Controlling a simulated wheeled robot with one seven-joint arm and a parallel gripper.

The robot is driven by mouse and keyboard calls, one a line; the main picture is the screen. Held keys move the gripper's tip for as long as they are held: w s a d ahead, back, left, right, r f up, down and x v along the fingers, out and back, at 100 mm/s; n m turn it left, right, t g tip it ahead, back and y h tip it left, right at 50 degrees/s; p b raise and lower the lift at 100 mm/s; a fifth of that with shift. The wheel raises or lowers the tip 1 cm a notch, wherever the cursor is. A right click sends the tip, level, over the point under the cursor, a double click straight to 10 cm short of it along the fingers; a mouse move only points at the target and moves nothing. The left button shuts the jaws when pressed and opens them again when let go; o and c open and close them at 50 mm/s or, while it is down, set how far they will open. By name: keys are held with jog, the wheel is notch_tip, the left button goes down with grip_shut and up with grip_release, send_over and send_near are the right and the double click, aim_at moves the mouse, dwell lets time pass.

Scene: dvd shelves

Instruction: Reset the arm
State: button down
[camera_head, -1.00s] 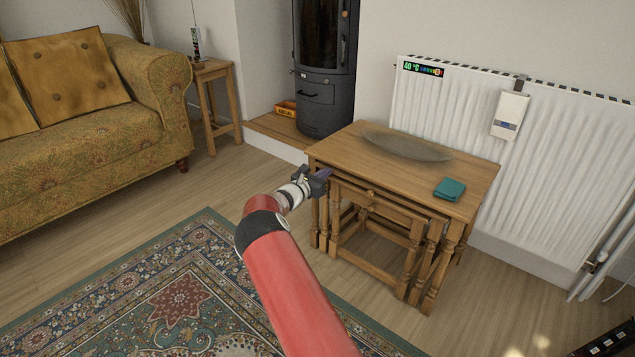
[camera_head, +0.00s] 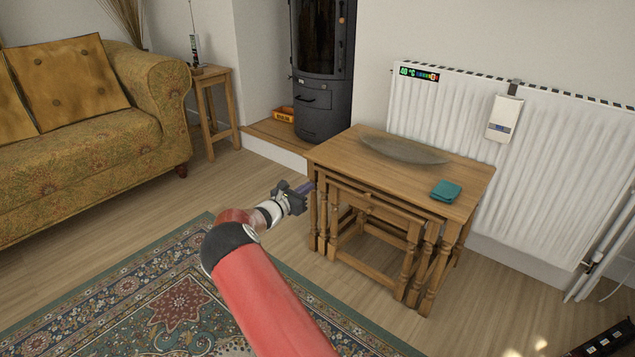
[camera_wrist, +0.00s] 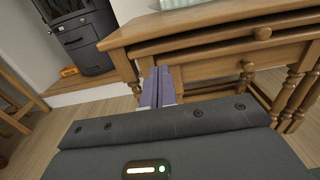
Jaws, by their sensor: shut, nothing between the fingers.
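My red arm reaches up from the bottom of the head view. My gripper (camera_head: 306,187) is at its end, in front of the left side of the wooden nest of tables (camera_head: 330,150). In the wrist view the two purple fingers (camera_wrist: 157,86) are together with nothing between them. They point toward the front edge of the tables (camera_wrist: 190,45), and I cannot tell the exact gap.
A grey dish (camera_head: 404,150) and a teal folded item (camera_head: 446,191) lie on the tabletop. A radiator (camera_head: 450,120) stands behind, a stove (camera_head: 322,75) at the back, and a sofa (camera_head: 80,130) at left. Floor left of my gripper is clear above the rug (camera_head: 120,290).

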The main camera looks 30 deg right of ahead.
jog(key=v, duration=0.5)
jog(key=s+d+r+m+g+y+p, duration=0.1)
jog(key=s+r+m+g+y, duration=0.25)
jog(key=s+r+m, duration=0.5)
jog(key=s+r+m+g+y+p, duration=0.25)
jog(key=s+r+m+y, duration=0.2)
jog(key=s, duration=0.65)
jog(key=s+a+r+m+t+y, duration=0.1)
jog(key=s+a+r+m+y, duration=0.1)
jog(key=s+a, duration=0.3)
jog(key=s+a+r+m+t+y+p, duration=0.1)
jog(key=s+a+r+m+y, duration=0.2)
jog(key=s, duration=1)
jog(key=s+a+r+m+t+y+p, duration=0.1)
jog(key=s+a+r+m+t+y, duration=0.1)
jog(key=s+a+r+m, duration=0.3)
jog(key=s+a+y, duration=0.1)
jog(key=s+a, duration=0.3)
jog(key=shift+s, duration=0.35)
